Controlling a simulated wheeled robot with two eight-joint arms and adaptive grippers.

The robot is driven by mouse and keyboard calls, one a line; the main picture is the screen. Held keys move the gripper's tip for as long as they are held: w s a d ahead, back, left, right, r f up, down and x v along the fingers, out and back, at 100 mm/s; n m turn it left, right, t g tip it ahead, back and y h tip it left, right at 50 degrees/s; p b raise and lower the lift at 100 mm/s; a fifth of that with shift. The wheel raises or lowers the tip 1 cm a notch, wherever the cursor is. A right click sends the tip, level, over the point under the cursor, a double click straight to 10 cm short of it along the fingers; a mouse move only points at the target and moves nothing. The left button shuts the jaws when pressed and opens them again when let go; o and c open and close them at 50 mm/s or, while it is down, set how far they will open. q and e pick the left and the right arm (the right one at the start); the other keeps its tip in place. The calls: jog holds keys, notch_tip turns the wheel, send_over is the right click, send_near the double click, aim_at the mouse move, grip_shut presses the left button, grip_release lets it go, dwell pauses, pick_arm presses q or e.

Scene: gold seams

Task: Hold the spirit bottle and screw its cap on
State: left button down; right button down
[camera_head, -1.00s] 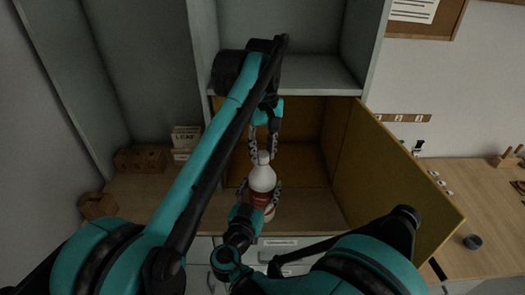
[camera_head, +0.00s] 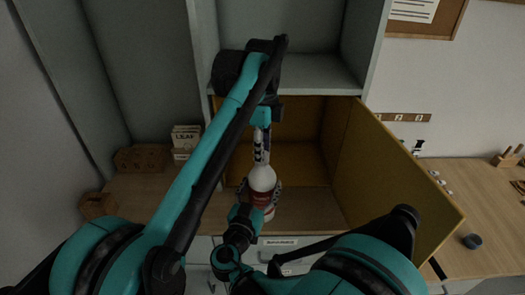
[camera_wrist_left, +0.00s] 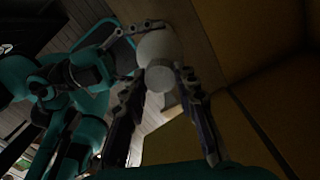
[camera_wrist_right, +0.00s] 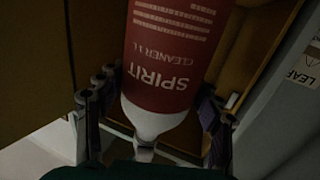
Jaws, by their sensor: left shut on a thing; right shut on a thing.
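The spirit bottle is white with a red label and stands upright in the head view (camera_head: 262,180). Its label reads "SPIRIT" in the right wrist view (camera_wrist_right: 170,60). My right gripper (camera_head: 260,190) is shut on the bottle's body, one finger at each side. A pale cap (camera_wrist_left: 160,78) sits at the bottle's top in the left wrist view. My left gripper (camera_head: 262,160) points down from above and is shut on the cap, with its fingers at either side. The thread between cap and neck is hidden.
The bottle is in front of an open yellow-brown cabinet (camera_head: 300,118), whose door (camera_head: 390,170) swings out to the right. A grey shelf unit is above. Wooden blocks (camera_head: 140,158) and a LEAF box (camera_head: 186,138) stand on the worktop at left.

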pick_arm(q)
jog(key=shift+m, duration=1.2)
jog(key=c, duration=1.1)
grip_release()
notch_tip(320, 180, up, 8)
jog(key=shift+f, duration=0.25)
pick_arm(e)
jog(key=shift+c, duration=1.2)
grip_release()
